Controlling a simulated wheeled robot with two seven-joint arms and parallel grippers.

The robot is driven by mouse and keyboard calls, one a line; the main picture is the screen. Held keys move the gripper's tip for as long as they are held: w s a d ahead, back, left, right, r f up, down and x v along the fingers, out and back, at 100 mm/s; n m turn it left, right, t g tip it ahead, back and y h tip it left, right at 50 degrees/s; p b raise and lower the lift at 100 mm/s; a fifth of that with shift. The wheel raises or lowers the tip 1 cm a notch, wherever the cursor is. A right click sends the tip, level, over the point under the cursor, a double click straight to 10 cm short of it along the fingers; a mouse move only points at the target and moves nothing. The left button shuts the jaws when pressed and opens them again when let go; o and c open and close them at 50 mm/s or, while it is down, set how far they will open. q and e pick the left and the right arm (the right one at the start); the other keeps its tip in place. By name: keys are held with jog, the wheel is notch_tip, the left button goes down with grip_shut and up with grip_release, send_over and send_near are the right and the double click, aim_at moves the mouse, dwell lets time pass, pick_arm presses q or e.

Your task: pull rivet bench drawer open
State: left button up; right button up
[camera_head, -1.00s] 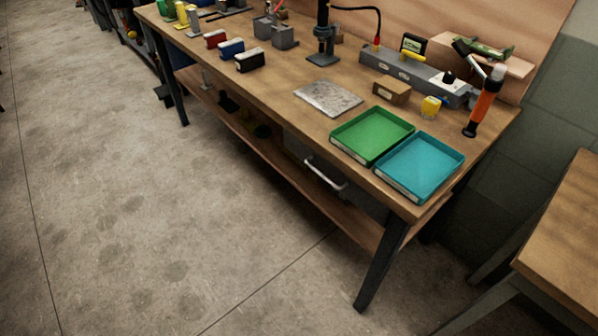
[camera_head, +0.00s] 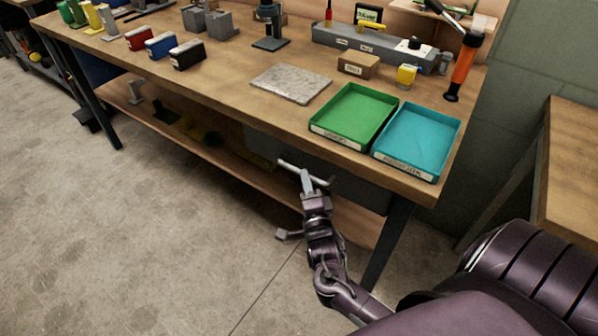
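The rivet bench (camera_head: 225,85) has a wooden top, and a dark grey drawer (camera_head: 352,188) hangs under its right part. The drawer's front lies in shadow beneath the top's edge and looks closed. Its pale bar handle (camera_head: 288,165) runs across the front. My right gripper (camera_head: 307,182) is at the handle, with its fingertips overlapping the middle of the bar. The fingers show nearly edge-on, so I cannot tell whether they are closed around it. My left gripper is not in view.
A green tray (camera_head: 352,115) and a teal tray (camera_head: 418,140) sit on the bench top above the drawer. A lower shelf (camera_head: 225,160) and a dark front leg (camera_head: 388,243) are near my arm. Open floor lies to the left. Another table (camera_head: 570,190) stands at right.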

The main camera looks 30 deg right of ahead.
jog(key=shift+x, duration=1.6)
jog(key=shift+f, duration=0.1)
jog(key=shift+c, duration=0.4)
grip_shut()
